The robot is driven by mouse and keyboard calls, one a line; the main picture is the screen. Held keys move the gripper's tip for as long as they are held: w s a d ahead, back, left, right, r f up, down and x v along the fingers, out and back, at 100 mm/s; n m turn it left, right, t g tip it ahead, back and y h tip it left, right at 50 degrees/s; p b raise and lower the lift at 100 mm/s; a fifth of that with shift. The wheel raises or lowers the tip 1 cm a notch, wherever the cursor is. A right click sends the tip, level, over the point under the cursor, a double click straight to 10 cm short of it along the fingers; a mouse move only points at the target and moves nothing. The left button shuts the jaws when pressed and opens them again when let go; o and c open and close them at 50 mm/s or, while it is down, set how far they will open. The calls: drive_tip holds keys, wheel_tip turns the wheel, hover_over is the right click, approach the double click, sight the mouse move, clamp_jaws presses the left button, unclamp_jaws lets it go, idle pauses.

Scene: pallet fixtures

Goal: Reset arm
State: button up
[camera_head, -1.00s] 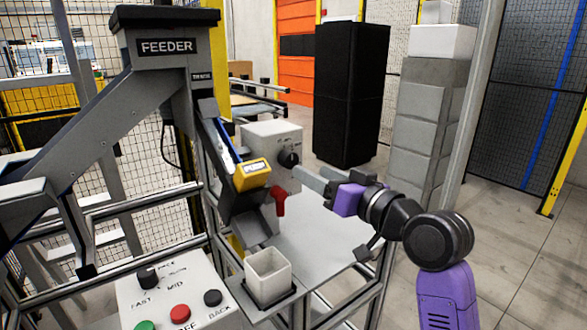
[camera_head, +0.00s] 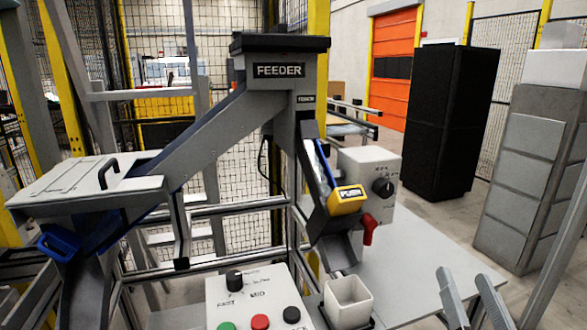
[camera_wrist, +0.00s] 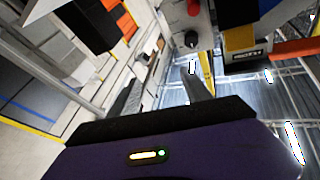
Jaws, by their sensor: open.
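My gripper (camera_head: 464,276) is at the lower right of the head view, with its two grey fingers apart and nothing between them. It is to the right of the feeder (camera_head: 280,95), near the right edge of the grey table (camera_head: 425,265). In the wrist view my gripper (camera_wrist: 163,72) also shows its fingers spread and empty. Most of my arm is outside the head view.
The feeder chute carries a yellow PUSH block (camera_head: 347,199), with a red handle (camera_head: 369,229) beside it. A white box with a black knob (camera_head: 383,187), an open white bin (camera_head: 348,302) and a button panel (camera_head: 240,300) stand near. A black cabinet (camera_head: 450,125) is behind.

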drive_tip(key=s+a+f+n+g, duration=0.1)
drive_tip(key=s+f, duration=0.4)
drive_tip(key=s, duration=0.6)
drive_tip(key=s+a+f+n+g+y+p, duration=0.1)
drive_tip(key=s+a+f+g, duration=0.2)
drive_tip(key=s, duration=0.9)
drive_tip(key=s+a+f+n+g, duration=0.2)
drive_tip(key=s+a+f, duration=0.1)
drive_tip(key=s+f, duration=0.6)
drive_tip(key=s, duration=0.3)
drive_tip(key=shift+s+g+y+p, duration=0.2)
drive_tip(key=shift+g+y+p, duration=0.1)
drive_tip(key=shift+y+p, duration=0.1)
drive_tip(key=shift+r, duration=0.1)
drive_tip(key=shift+c, duration=0.5)
